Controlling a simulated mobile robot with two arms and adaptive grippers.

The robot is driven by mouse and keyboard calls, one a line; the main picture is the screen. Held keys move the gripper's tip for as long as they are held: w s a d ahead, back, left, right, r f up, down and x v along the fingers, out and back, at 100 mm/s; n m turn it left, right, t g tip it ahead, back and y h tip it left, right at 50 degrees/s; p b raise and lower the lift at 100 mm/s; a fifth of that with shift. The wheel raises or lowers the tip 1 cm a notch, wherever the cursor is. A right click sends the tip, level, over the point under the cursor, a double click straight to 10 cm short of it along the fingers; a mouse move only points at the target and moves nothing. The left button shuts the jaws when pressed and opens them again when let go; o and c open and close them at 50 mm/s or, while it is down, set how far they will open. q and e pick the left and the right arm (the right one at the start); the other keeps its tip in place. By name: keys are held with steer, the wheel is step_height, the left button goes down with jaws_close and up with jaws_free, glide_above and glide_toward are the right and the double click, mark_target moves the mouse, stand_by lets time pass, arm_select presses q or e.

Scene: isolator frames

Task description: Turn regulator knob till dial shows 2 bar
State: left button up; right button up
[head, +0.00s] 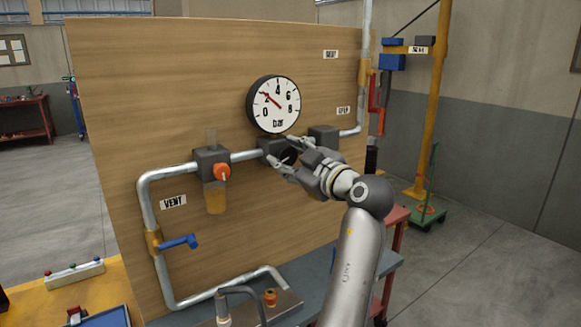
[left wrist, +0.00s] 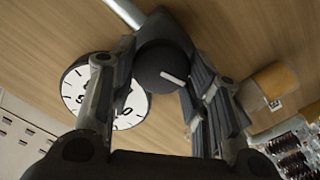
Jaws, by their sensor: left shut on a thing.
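The regulator knob (left wrist: 160,66) is round and black with a white mark line, in the left wrist view. In the head view the knob (head: 287,157) is partly hidden by my fingers, below the dial. My left gripper (head: 282,150) is shut on the knob, with one finger on each side; its fingers also show in the left wrist view (left wrist: 155,92). My right gripper is not in view.
Grey pipes (head: 150,195) run across the wooden panel (head: 120,110). A filter with an amber bowl (head: 215,197) and orange knob hangs left of the regulator. A blue valve handle (head: 180,242) is at lower left, a red one (head: 374,90) at right. A workbench (head: 320,282) lies below.

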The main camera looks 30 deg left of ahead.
arm_select(q)
steer(key=shift+r, duration=0.1)
stand_by(0.4)
steer(key=o, duration=1)
steer(key=shift+a, duration=0.1)
step_height(320, 180, up, 9)
steer(key=shift+w+r, duration=0.1)
steer(key=shift+r, duration=0.35)
